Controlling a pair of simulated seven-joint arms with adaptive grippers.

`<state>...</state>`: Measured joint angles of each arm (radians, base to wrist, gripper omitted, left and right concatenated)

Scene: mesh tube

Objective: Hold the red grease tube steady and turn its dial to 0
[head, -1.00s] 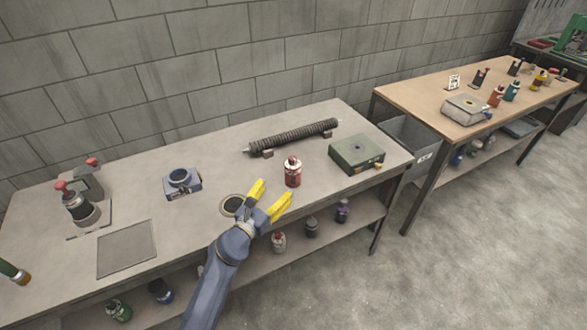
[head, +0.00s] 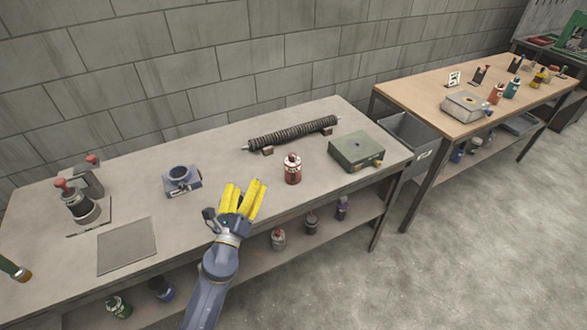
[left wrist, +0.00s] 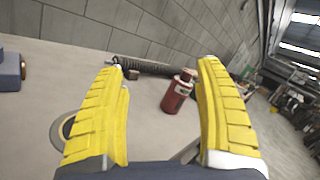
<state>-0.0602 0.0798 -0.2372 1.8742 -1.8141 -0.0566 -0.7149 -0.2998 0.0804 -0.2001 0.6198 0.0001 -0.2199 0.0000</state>
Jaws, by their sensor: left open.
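The red grease tube (head: 292,170) stands upright on the grey workbench (head: 210,160), toward its right part. It has a dark band and a small cap on top; no dial reading can be made out. In the left wrist view the tube (left wrist: 178,92) shows between the fingers, beyond their tips and nearer the right finger. My left gripper (head: 246,183) has yellow fingers. It is open and empty, to the left of the tube and apart from it. My right gripper is not in view.
A dark coil on a rod (head: 293,133) lies behind the tube. A green-grey box (head: 356,151) stands to its right. A blue-grey ring fixture (head: 182,180) and a press (head: 78,203) stand at left. Several bottles sit on the shelf below.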

